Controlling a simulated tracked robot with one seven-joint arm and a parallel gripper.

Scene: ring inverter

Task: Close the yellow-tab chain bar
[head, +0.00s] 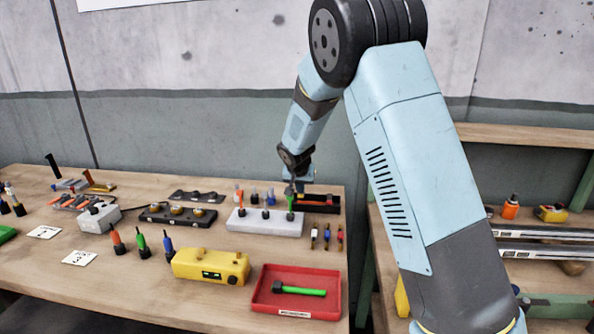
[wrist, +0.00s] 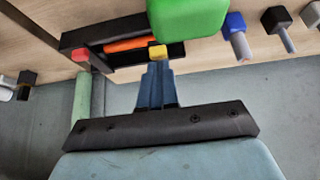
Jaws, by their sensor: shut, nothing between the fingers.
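The yellow tab (wrist: 157,52) shows in the wrist view beside the end of an orange bar (wrist: 130,45) in a black housing (wrist: 70,40). A red tab (wrist: 79,55) is on the same housing, to the left. In the head view the dark housing (head: 325,208) stands at the back right of the table, partly hidden by my arm. My gripper (wrist: 157,66) is shut and empty, its fingertips just below the yellow tab in the wrist view; I cannot tell whether they touch it. In the head view my gripper (head: 291,188) is small, at the housing's left end.
A green-topped peg (wrist: 187,18) looms close beside the fingers; it stands in a white block (head: 262,224). Blue (wrist: 236,22) and black (wrist: 275,18) pegs are to the right. A red tray (head: 262,299) with a green-handled hammer and a yellow box (head: 205,260) lie in front.

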